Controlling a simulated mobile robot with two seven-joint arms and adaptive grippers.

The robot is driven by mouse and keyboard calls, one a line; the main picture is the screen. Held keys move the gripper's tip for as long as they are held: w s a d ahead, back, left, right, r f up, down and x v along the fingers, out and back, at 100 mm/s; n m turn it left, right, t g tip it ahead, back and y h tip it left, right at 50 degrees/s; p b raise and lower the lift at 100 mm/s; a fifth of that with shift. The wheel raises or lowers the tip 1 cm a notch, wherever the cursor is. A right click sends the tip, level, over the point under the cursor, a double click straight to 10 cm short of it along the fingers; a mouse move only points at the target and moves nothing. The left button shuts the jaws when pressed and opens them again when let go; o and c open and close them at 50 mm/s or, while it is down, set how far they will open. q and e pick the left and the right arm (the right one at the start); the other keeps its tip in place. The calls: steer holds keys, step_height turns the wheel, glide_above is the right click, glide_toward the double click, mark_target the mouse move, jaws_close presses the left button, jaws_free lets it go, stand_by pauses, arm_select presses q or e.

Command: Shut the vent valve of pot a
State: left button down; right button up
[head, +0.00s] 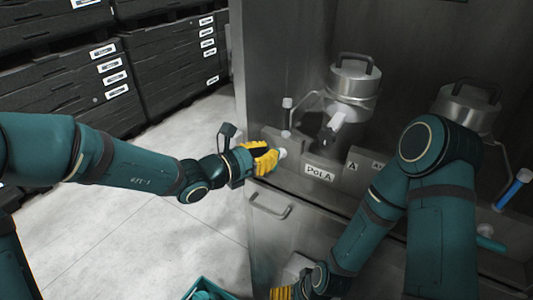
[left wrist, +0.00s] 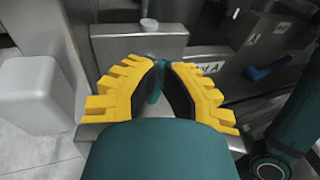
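Pot A is the steel pot with a lidded top and handle (head: 352,85), above the "POT A" label (head: 320,173) in the head view. My left gripper (head: 280,154) is at the left end of the steel ledge below the pot, by a small pale knob. In the left wrist view, its yellow fingers (left wrist: 160,68) curve together with their tips close on a small teal lever (left wrist: 156,82), which I take as the vent valve handle. The fingers hide most of it. My right gripper (head: 284,292) is low at the bottom edge, partly cut off.
A white-capped fitting (left wrist: 149,25) stands on a steel block just beyond the left fingertips. A second pot (head: 468,105) and a blue handle (head: 513,188) are at the right. My right arm crosses before the panel.

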arm_select(q)
steer(key=shift+b, duration=1.25)
stand_by(1.9)
steer(key=shift+a, duration=0.1)
steer(key=shift+w+a+p, duration=0.7)
steer(key=shift+w+a, duration=0.05)
steer(key=shift+a, duration=0.15)
steer(key=p+v, duration=0.2)
steer(key=v, duration=0.8)
stand_by(0.5)
